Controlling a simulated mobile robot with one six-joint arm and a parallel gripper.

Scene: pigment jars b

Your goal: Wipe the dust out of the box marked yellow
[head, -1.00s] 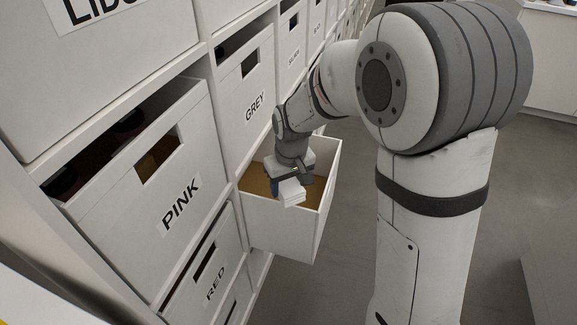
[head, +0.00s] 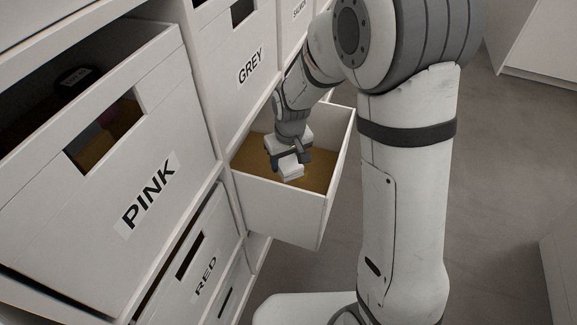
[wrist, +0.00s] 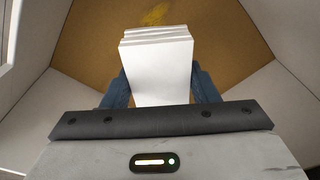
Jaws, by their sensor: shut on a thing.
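My gripper (head: 289,160) is shut on a folded white cloth or pad (head: 291,173) and holds it inside a pulled-out white box (head: 284,213). In the wrist view the white pad (wrist: 157,62) sits between the two blue-grey fingers, over the box's brown floor (wrist: 85,42). A yellow patch of dust (wrist: 155,14) lies on that floor, beyond the pad's far edge. No label shows on the open box in the head view, and I cannot tell whether the pad touches the floor.
Boxes marked PINK (head: 150,195), RED (head: 205,268) and GREY (head: 250,66) stand in the white shelving around the open box. The PINK box is partly pulled out and holds dark jars. Grey floor (head: 450,230) lies clear at right.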

